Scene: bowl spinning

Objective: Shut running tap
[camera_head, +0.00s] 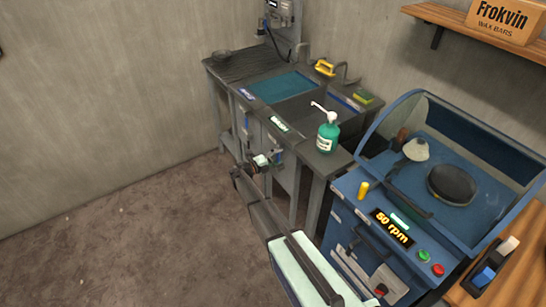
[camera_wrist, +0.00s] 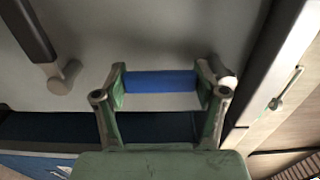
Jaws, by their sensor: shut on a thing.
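The sink unit (camera_head: 236,66) stands against the wall in the head view, with a teal surface in its left basin (camera_head: 282,86). Grey curved spouts (camera_head: 349,74) rise at its back edge; no water stream can be made out. My gripper (camera_head: 268,160) is low at the front of the sink unit. In the wrist view my gripper (camera_wrist: 160,84) has its two green fingers at either end of a blue bar (camera_wrist: 160,81) and is shut on it. A grey lever (camera_wrist: 62,76) stands apart to the left. What the blue bar belongs to is partly hidden.
A green soap bottle (camera_head: 327,133) stands on the sink's front right, with a sponge (camera_head: 363,96) behind. A blue machine (camera_head: 375,222) reading 50 rpm stands close to the right of my arm. A shelf (camera_head: 455,22) hangs above. The floor at left (camera_head: 110,220) is clear.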

